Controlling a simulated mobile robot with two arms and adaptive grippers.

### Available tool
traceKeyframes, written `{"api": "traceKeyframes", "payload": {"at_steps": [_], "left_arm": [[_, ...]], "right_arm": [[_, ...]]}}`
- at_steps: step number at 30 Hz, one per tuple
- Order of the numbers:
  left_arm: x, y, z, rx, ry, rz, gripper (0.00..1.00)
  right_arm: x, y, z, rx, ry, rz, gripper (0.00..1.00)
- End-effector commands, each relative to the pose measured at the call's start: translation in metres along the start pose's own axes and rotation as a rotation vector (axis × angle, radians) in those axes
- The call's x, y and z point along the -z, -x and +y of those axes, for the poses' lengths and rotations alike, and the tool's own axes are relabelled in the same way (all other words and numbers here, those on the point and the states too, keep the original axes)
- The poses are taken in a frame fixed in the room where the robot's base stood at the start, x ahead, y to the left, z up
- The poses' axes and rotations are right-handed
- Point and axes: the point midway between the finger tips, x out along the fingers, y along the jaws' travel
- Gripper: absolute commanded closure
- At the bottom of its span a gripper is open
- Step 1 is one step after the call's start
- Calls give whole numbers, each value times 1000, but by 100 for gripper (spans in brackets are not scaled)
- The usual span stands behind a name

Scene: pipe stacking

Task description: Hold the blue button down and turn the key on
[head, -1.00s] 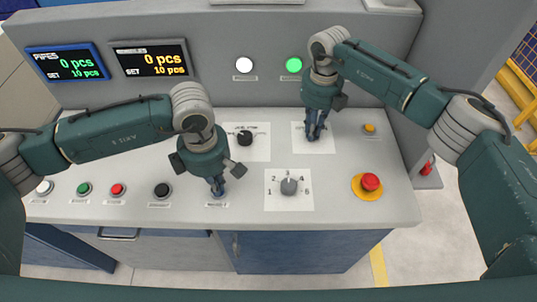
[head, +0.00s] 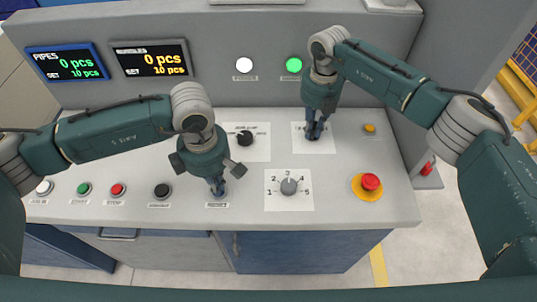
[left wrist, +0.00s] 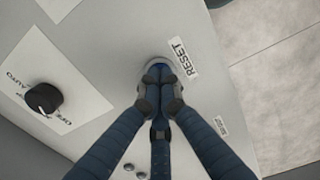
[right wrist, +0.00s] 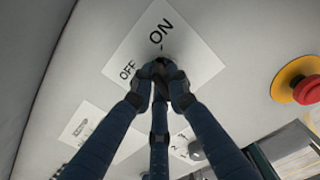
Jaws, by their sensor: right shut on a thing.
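The blue button (left wrist: 158,62) shows only as a thin blue rim with a pale ring beside the RESET label in the left wrist view. My left gripper (head: 217,188) has its fingers together right over it, and the fingertips (left wrist: 158,75) hide most of it. My right gripper (head: 314,131) is over the white key plate (right wrist: 190,58) marked OFF and ON. Its fingers (right wrist: 160,70) are closed together on the key, which they hide. I cannot tell which way the key points.
A red emergency button (head: 370,182) on a yellow base is at the right. A numbered grey dial (head: 289,186) sits between the arms. A black mode knob (head: 244,137) is behind my left gripper. A white lamp (head: 244,65) and a green lamp (head: 293,65) are on the back panel.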

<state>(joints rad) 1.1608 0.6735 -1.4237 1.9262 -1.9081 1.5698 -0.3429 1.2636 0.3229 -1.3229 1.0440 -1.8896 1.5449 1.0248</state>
Motion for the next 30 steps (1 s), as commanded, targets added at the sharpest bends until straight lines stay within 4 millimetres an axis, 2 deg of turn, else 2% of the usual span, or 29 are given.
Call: {"api": "traceKeyframes", "payload": {"at_steps": [1, 12, 21, 27, 28, 30], "left_arm": [[5, -7, -4, 13, 3, 13, 100], [5, -7, -3, 10, 5, 14, 100], [6, -8, -2, 8, 7, 15, 100], [6, -8, -1, 7, 7, 15, 100], [6, -8, -1, 7, 7, 15, 100], [6, -8, -1, 7, 7, 15, 100]], "right_arm": [[-7, 3, -8, 12, -50, -12, 100], [-7, 3, -8, 13, -110, -11, 100], [-6, 3, -8, 12, -384, -12, 100], [-6, 2, -8, 12, -389, -12, 100], [-6, 2, -8, 12, -389, -12, 81], [-6, 2, -8, 13, -388, -12, 67]]}}
